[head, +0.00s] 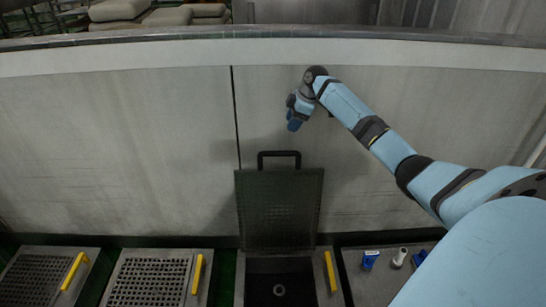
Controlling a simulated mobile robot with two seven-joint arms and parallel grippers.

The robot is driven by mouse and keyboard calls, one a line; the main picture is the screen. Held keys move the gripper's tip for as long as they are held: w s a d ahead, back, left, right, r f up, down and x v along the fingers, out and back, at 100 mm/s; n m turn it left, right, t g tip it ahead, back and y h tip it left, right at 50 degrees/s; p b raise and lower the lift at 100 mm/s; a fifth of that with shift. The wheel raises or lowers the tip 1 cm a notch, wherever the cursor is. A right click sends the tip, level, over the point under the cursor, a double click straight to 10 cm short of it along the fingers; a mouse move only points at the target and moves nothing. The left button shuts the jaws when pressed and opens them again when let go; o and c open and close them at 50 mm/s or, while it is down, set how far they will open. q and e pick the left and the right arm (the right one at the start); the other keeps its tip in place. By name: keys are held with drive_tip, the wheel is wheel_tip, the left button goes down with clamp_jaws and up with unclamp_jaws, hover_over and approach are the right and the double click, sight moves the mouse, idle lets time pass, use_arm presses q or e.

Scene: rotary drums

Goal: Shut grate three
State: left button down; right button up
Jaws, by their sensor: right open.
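A dark perforated grate (279,208) stands upright on its drum unit, swung open and leaning toward the pale wall behind. A black handle (279,154) sits on its top edge. Below it is the dark opening (280,280), with a small ring-shaped thing inside. It is third from the left among the units in view; I see no number on it. My right gripper (295,124) is open and empty, above the handle and slightly to its right, apart from it. The fingertips are small and partly hidden by the wrist. My left gripper is not in view.
Two shut grates (44,279) (148,280) lie flat at left. Yellow bars (331,271) mark the units' right sides. A tray (371,287) at right holds blue items (370,260) and a pale cylinder (400,257). The wall (130,150) stands behind.

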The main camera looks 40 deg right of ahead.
drive_tip(key=b, duration=0.1)
approach(276, 152)
drive_tip(key=shift+w+a+f, duration=0.1)
drive_tip(key=shift+w+f, duration=0.15)
drive_tip(key=shift+f, duration=0.45)
drive_tip(key=b+x, duration=0.2)
drive_tip(key=x, duration=0.5)
drive_tip(key=shift+w+f, duration=0.15)
drive_tip(key=shift+f, duration=0.1)
drive_tip(key=shift+a+f, duration=0.1)
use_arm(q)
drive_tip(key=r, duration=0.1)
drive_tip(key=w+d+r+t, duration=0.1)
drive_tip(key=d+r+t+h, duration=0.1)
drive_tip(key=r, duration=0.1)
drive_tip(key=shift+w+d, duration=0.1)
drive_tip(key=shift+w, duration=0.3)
use_arm(e)
clamp_jaws()
